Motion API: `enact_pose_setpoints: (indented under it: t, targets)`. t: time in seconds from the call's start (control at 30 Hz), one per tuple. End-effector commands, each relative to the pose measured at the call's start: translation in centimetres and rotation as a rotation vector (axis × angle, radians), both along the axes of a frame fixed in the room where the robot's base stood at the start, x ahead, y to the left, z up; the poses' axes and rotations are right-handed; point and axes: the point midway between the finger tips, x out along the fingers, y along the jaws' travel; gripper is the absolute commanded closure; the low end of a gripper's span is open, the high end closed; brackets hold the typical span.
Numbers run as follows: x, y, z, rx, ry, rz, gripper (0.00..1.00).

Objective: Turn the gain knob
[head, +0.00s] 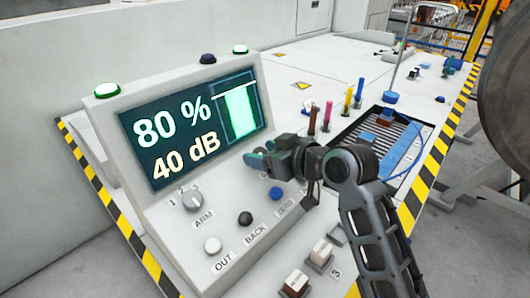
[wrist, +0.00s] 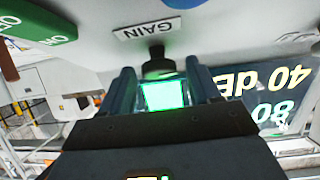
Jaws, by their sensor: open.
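The gain knob (wrist: 157,63) is a small dark knob beside the GAIN label (wrist: 152,30) in the wrist view. My gripper (wrist: 160,77) is open, with one finger on each side of the knob near the fingertips. Gaps show between the knob and both fingers. In the head view my gripper (head: 261,155) is at the console's sloped face, right of the screen, and hides the gain knob. The console screen (head: 195,128) reads 80 % and 40 dB, with a green bar at its right.
The ARM selector (head: 193,200), white OUT button (head: 212,244), black BACK button (head: 245,218) and blue button (head: 275,193) lie on the panel near my gripper. Several coloured upright markers (head: 347,99) stand behind my arm. A dark ribbed tray (head: 385,130) lies right.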

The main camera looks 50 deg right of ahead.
Motion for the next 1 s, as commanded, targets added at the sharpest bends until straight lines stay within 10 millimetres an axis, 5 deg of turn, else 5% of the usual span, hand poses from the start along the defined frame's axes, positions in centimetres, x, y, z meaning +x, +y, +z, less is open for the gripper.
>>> enact_pose_setpoints:
  t: [0.6,1.0]
  targets:
    - [-0.05,-0.02,0.01,0.000,0.000,-0.001,0.90]
    - [-0.07,0.18,0.40,0.041,0.002,-0.087,0.90]
